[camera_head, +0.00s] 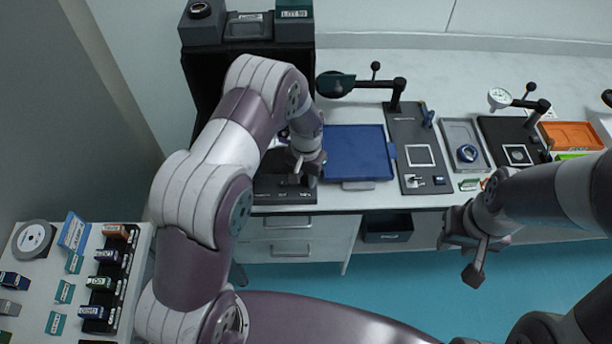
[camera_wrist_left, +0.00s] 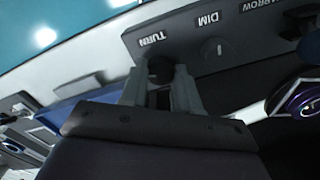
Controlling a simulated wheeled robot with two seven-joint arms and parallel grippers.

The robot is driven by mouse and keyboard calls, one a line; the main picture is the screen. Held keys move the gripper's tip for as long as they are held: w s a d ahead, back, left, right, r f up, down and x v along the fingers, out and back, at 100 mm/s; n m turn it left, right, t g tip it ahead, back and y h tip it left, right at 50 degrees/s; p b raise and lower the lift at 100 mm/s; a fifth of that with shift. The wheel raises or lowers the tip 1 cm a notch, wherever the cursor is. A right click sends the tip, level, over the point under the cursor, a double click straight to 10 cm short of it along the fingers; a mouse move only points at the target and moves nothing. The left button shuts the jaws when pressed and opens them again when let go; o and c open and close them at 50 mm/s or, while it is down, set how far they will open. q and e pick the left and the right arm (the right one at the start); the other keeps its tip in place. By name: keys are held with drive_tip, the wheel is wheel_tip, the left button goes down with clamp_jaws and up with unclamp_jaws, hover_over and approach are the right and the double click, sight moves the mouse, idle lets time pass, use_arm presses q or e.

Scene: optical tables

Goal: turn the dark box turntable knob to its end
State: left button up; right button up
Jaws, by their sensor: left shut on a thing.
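The dark box (camera_head: 270,187) sits at the left end of the white bench, partly behind my left arm. In the left wrist view its dark front panel (camera_wrist_left: 235,35) shows upside down, with the labels TURN and DIM and a partly visible third one. The black turntable knob (camera_wrist_left: 160,68) is at the TURN label. My left gripper (camera_wrist_left: 160,90) is shut on this knob, one finger on each side. In the head view my left gripper (camera_head: 298,178) is over the box, and the knob cannot be made out. My right gripper (camera_head: 474,262) hangs empty in front of the bench.
A blue tray (camera_head: 357,153) lies right beside the dark box. A smaller round DIM knob (camera_wrist_left: 213,50) is next to the held knob. Gauge stands and an orange bin (camera_head: 572,135) are further right. A side table (camera_head: 60,330) with small labelled blocks stands at left.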

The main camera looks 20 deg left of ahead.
use_arm(q)
drive_tip(key=m, duration=0.3)
drive_tip(key=shift+m, duration=0.4)
drive_tip(key=m, duration=0.3)
drive_tip(key=shift+m+b, duration=0.3)
drive_tip(key=shift+b, duration=0.05)
drive_tip(key=m, duration=0.6)
drive_tip(key=shift+m, duration=0.3)
drive_tip(key=o, duration=1.1)
drive_tip(key=shift+c, duration=0.2)
drive_tip(key=shift+r, duration=0.1)
